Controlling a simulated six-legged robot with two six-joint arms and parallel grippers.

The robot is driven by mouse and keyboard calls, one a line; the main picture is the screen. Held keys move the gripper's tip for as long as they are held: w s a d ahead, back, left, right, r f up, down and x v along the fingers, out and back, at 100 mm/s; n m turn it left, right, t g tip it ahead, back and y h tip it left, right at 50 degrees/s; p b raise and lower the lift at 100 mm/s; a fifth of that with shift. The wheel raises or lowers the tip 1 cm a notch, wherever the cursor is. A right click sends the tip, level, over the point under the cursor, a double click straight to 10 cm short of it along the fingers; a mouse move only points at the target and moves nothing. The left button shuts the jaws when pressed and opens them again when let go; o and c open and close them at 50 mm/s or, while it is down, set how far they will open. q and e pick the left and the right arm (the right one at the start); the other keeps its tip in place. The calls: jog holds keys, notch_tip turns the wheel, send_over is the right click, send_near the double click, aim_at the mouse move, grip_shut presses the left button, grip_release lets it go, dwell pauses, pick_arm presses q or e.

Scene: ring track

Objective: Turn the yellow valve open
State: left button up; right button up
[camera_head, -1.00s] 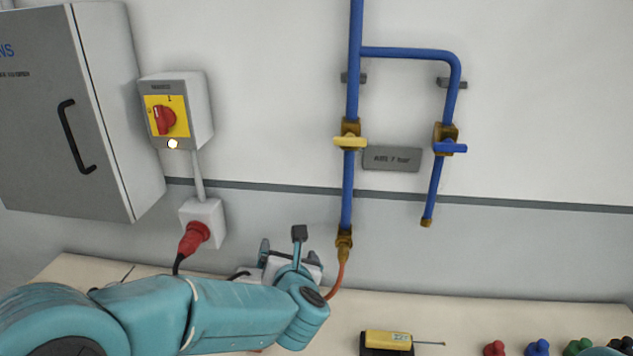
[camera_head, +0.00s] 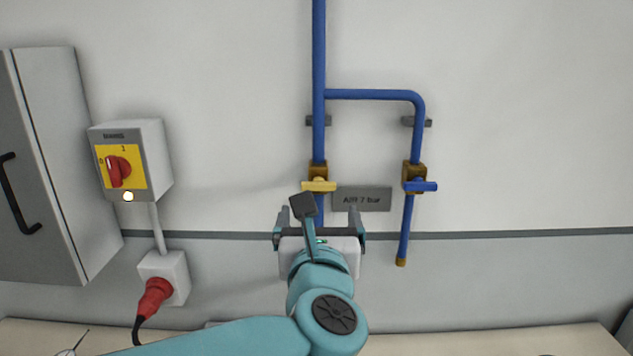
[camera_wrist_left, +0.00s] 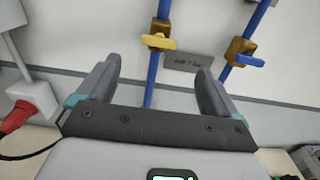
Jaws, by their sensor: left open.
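The yellow valve (camera_head: 319,186) sits on the left vertical blue pipe, its handle crosswise to the pipe. In the left wrist view the yellow handle (camera_wrist_left: 159,43) shows ahead, above and between the two fingers. My left gripper (camera_head: 319,220) is open and empty, just below the yellow valve in the head view, with its fingers spread on either side of the pipe. In the left wrist view the open fingers (camera_wrist_left: 158,75) point at the wall and do not touch the handle. My right gripper is not in view.
A blue valve (camera_head: 420,186) is on the right pipe branch. A grey "AIR 7 bar" plate (camera_head: 362,198) is between the pipes. A red and yellow switch box (camera_head: 122,167) and a red plug (camera_head: 155,296) are at left. A pale bench (camera_head: 480,340) runs below.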

aim_at(318, 186)
pick_arm(q)
jog(key=w+p, duration=0.4)
jog(key=w, duration=0.6)
jog(key=shift+w+r, duration=0.1)
jog(key=shift+w, duration=0.15)
jog(key=shift+w, duration=0.1)
jog(key=c, duration=1)
